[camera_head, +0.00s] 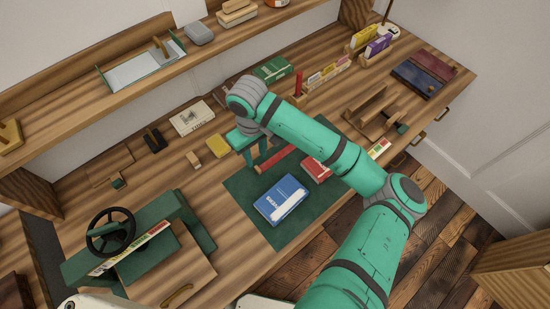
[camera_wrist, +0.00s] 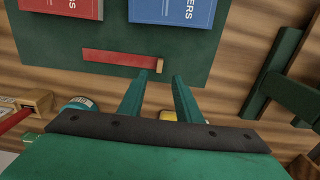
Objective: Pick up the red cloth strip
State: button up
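The red cloth strip (camera_head: 276,158) lies flat near the far edge of the green mat (camera_head: 240,186), partly hidden behind my gripper in the head view. In the wrist view the strip (camera_wrist: 115,58) runs sideways, with a small tan end piece (camera_wrist: 159,66) at its right end. My gripper (camera_wrist: 160,76) is open and empty. Its two green fingers are apart, with their tips near the tan end in the picture. In the head view my gripper (camera_head: 257,160) is just above the strip's near-left end. I cannot tell its exact height.
A blue book (camera_head: 281,199) and a red book (camera_head: 317,170) lie on the mat. A yellow block (camera_head: 218,146), a wooden block (camera_head: 193,160) and a boxed item (camera_head: 192,118) are behind. A green press with a black wheel (camera_head: 110,231) stands left.

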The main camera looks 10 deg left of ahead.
aim_at(258, 169)
jog(key=shift+f, duration=3.95)
grip_shut()
